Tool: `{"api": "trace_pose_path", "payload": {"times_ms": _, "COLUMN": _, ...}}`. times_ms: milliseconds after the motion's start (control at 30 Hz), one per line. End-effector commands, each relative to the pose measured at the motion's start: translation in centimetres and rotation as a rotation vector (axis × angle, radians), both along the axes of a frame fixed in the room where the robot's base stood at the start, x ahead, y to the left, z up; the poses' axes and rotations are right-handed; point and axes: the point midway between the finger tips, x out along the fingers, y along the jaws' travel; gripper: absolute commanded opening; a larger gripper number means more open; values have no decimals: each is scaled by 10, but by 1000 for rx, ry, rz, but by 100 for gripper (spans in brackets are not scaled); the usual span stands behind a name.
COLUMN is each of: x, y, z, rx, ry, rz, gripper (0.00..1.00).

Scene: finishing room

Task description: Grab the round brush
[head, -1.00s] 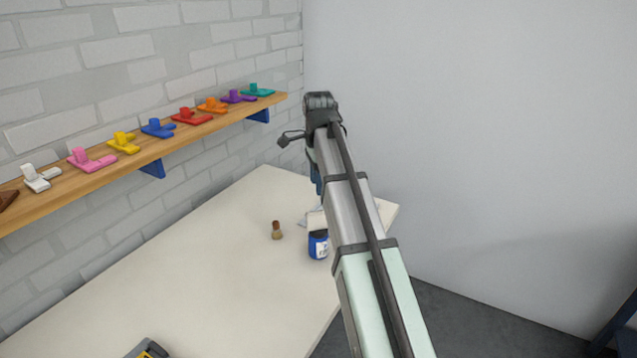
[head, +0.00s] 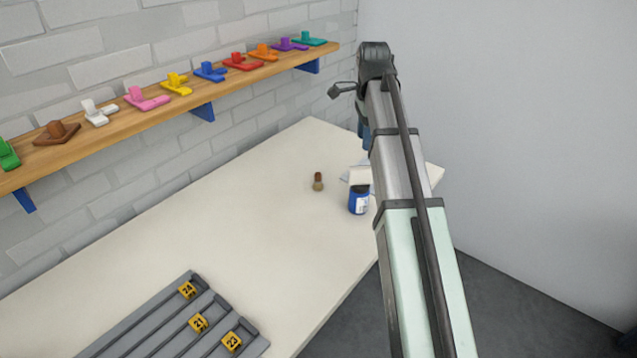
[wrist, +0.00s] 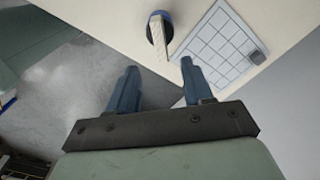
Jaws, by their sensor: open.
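A small brown brush (head: 318,181), which looks like the round brush, stands on the pale table (head: 225,225) in the head view, with a darker top and lighter lower part. I cannot make it out in the wrist view. My gripper's blue fingers show in the wrist view (wrist: 159,70), spread apart with nothing between them. In the head view my arm mostly hides the gripper, which is to the right of the brush and apart from it.
The wrist view shows a gridded sheet (wrist: 218,45) on the table. A grey tray (head: 193,272) with numbered yellow tags lies front left. A wall shelf (head: 150,113) holds coloured pieces.

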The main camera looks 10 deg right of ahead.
Motion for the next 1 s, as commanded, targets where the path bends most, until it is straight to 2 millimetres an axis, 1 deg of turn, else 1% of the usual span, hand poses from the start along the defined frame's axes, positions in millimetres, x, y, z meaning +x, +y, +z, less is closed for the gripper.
{"api": "trace_pose_path", "payload": {"times_ms": 200, "x": 0, "y": 0, "z": 0, "rx": 0, "ry": 0, "rz": 0, "gripper": 52}}
{"api": "trace_pose_path", "payload": {"times_ms": 367, "x": 0, "y": 0, "z": 0, "rx": 0, "ry": 0, "rz": 0, "gripper": 67}}
{"api": "trace_pose_path", "payload": {"times_ms": 633, "x": 0, "y": 2, "z": 0, "rx": 0, "ry": 0, "rz": 4, "gripper": 67}}
{"api": "trace_pose_path", "payload": {"times_ms": 700, "x": 1, "y": 10, "z": -1, "rx": 0, "ry": 2, "rz": 15, "gripper": 67}}
{"api": "trace_pose_path", "payload": {"times_ms": 767, "x": 2, "y": 20, "z": -8, "rx": 1, "ry": 11, "rz": 30, "gripper": 67}}
{"api": "trace_pose_path", "payload": {"times_ms": 867, "x": 7, "y": 43, "z": -24, "rx": 1, "ry": 38, "rz": 63, "gripper": 67}}
{"api": "trace_pose_path", "payload": {"times_ms": 900, "x": 10, "y": 52, "z": -31, "rx": 1, "ry": 49, "rz": 76, "gripper": 67}}
{"api": "trace_pose_path", "payload": {"times_ms": 1000, "x": 21, "y": 70, "z": -46, "rx": 0, "ry": 75, "rz": 102, "gripper": 67}}
